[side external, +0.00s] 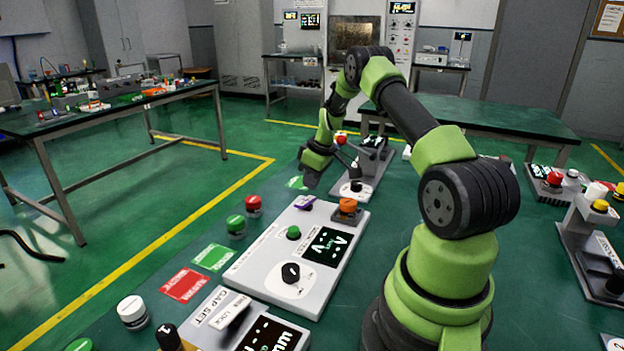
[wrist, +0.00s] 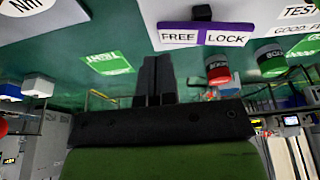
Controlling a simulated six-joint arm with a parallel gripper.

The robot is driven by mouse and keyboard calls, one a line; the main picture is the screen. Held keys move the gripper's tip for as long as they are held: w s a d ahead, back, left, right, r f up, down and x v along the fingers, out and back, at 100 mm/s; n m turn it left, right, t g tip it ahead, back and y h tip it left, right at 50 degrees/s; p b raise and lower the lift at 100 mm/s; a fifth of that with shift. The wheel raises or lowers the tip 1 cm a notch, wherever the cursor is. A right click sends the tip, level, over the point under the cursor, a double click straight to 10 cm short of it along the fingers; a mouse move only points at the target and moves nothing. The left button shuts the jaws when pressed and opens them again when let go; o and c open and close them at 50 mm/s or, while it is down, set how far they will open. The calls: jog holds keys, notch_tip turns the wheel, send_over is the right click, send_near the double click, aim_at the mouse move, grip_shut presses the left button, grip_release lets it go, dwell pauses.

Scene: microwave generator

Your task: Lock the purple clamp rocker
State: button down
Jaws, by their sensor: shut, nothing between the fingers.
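The purple clamp rocker (side external: 305,201) sits at the back edge of the white panel (side external: 262,243) in the side view. In the wrist view the purple rocker (wrist: 206,27) is at the top, with a white FREE label on its left half and a LOCK label on its right half. A small black piece stands beside it at the picture's top edge. Which way the rocker is tilted I cannot tell. My gripper (side external: 309,180) is above and just behind the panel, near the rocker but apart from it. Its fingers (wrist: 158,62) are together and empty.
The panel also carries a green button (side external: 294,232), an orange knob (side external: 347,206), a dark display (side external: 327,246) and a black dial (side external: 290,272). A lever device (side external: 362,175) stands behind the panel.

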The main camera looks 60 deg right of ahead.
jog(key=w+d+v, duration=0.1)
jog(key=d+v, duration=0.2)
jog(key=v, duration=1)
jog(key=shift+r, duration=0.45)
